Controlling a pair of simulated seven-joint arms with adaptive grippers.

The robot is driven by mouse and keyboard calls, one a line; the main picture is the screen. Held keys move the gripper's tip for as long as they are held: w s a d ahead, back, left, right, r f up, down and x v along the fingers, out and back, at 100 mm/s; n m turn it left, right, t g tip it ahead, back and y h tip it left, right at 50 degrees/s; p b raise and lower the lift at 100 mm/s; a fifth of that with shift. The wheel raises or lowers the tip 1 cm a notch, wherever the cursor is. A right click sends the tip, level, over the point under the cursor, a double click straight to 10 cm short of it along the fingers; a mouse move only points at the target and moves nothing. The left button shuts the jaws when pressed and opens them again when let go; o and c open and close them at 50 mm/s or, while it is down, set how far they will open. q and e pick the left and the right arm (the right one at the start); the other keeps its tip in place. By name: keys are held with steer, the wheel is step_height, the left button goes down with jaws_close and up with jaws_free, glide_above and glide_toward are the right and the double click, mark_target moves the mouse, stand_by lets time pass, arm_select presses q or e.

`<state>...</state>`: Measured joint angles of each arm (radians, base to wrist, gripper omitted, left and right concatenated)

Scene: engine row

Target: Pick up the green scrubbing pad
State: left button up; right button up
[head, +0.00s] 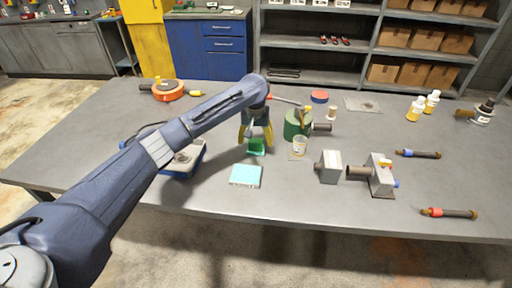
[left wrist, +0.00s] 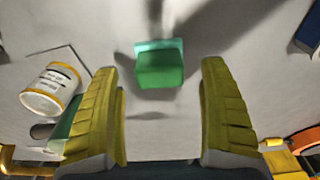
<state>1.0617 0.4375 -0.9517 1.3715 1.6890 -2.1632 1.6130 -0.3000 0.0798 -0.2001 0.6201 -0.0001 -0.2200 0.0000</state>
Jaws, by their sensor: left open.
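The green scrubbing pad (head: 256,147) is a small green block near the middle of the table. My left gripper (head: 257,132) reaches down over it from the left arm. In the left wrist view the pad (left wrist: 159,70) lies ahead of the two yellow fingers of the left gripper (left wrist: 158,72), in line with the gap between them. The fingers are wide apart, with nothing held. A paler teal strip shows along the pad's far edge; I cannot tell whether it is part of the pad. My right gripper is not in view.
A pale cyan block (head: 245,175) lies in front of the pad. A blue-edged box (head: 186,160) lies to the left. Grey metal parts (head: 380,178) stand farther right.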

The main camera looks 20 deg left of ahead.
mark_target(256, 140)
arm_select(q)
steer(key=shift+w+f, duration=0.15)
steer(key=shift+f, duration=1.1)
steer(key=shift+c, duration=0.4)
steer(key=c, duration=1.3)
steer(key=shift+c, duration=0.2)
steer(key=shift+r, duration=0.15)
step_height(256, 140, up, 20)
